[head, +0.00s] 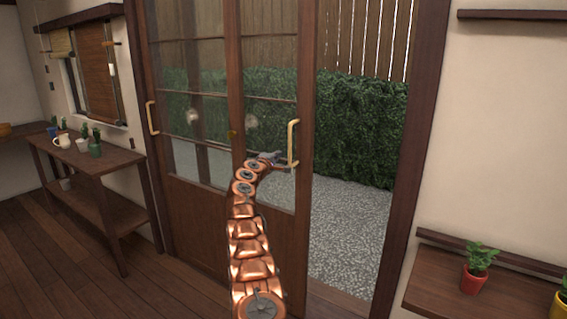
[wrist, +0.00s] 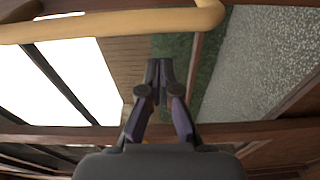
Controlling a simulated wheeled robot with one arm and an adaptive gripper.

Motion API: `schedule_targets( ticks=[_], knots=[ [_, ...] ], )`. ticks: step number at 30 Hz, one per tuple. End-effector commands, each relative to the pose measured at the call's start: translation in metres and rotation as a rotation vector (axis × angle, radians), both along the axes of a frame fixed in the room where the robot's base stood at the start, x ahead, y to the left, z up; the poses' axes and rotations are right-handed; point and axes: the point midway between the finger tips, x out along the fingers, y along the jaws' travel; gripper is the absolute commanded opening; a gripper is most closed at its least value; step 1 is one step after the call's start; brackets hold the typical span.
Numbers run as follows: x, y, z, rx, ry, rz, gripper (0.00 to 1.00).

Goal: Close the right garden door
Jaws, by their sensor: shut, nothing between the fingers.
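The right garden door (head: 306,80) is a wood-framed sliding panel with glass above and solid wood below. It stands away from the right jamb, with an open gap beside it. Its pale yellow bar handle (head: 293,142) is upright on the door's right stile. The handle also crosses the top of the wrist view (wrist: 110,22). My gripper (head: 280,159) is shut and empty close to the handle's lower part. In the wrist view my fingertips (wrist: 158,66) are together just below the bar in the picture. I cannot tell whether they touch the handle or door.
The right jamb (head: 406,170) borders the gap, which shows gravel (head: 350,225) and a hedge (head: 355,130). A second handle (head: 152,117) is on the left panel. A shelf with a red flowerpot (head: 475,280) is at right. A wooden table (head: 100,160) with pots stands left.

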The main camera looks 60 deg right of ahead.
Motion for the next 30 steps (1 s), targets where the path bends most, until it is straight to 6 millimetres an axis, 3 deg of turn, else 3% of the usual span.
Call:
schedule_targets(
  ticks=[30],
  knots=[
    [-0.025,0.001,0.001,0.001,-0.003,0.003,0.00]
  ],
)
